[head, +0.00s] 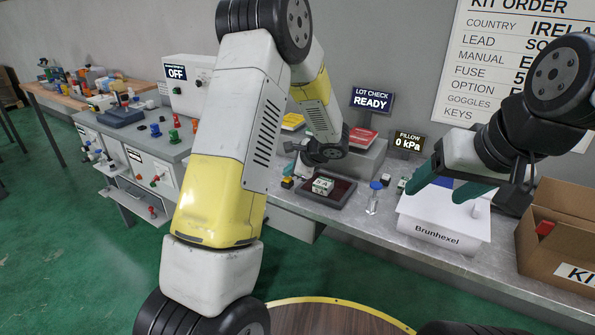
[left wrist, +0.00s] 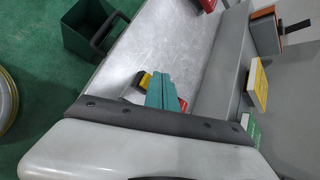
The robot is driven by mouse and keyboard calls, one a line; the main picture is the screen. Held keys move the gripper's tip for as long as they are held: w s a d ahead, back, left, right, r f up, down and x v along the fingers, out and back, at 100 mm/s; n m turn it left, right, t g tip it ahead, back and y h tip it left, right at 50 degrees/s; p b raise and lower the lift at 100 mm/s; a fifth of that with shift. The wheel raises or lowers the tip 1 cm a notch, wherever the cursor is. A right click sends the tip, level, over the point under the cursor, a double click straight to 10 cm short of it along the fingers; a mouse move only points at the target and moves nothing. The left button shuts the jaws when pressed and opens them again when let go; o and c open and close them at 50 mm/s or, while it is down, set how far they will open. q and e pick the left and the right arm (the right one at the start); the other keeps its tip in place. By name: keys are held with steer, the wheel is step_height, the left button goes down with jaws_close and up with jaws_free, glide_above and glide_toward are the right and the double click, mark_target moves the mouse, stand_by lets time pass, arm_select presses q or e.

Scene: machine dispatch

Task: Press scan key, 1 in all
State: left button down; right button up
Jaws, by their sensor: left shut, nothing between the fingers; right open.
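A small yellow and black block (left wrist: 144,80), which may be the scan key, sits on the grey bench beside my left fingertips in the left wrist view. In the head view a small yellow and black piece (head: 287,183) shows left of the dark tray; no label on it is readable. My left gripper (left wrist: 163,90) is shut and empty, its teal fingers pointing down at the bench close to the block. I cannot tell whether they touch it. A red piece (left wrist: 183,104) shows partly behind the fingers. My right gripper (head: 443,188) is open above the white Brunhexel box (head: 436,235).
A dark tray (head: 345,197) holds a small pale device (head: 323,186). A LOT CHECK READY display (head: 371,100) and a 0 kPa display (head: 408,142) stand behind. A clear bottle with a blue top (head: 373,199) is near the box; a cardboard carton (head: 565,243) stands at right.

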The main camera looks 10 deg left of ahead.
mark_target(290, 179)
arm_select(q)
steer(key=shift+f, duration=0.45)
stand_by(0.5)
steer(key=shift+r, duration=0.95)
steer(key=shift+r, duration=2.55)
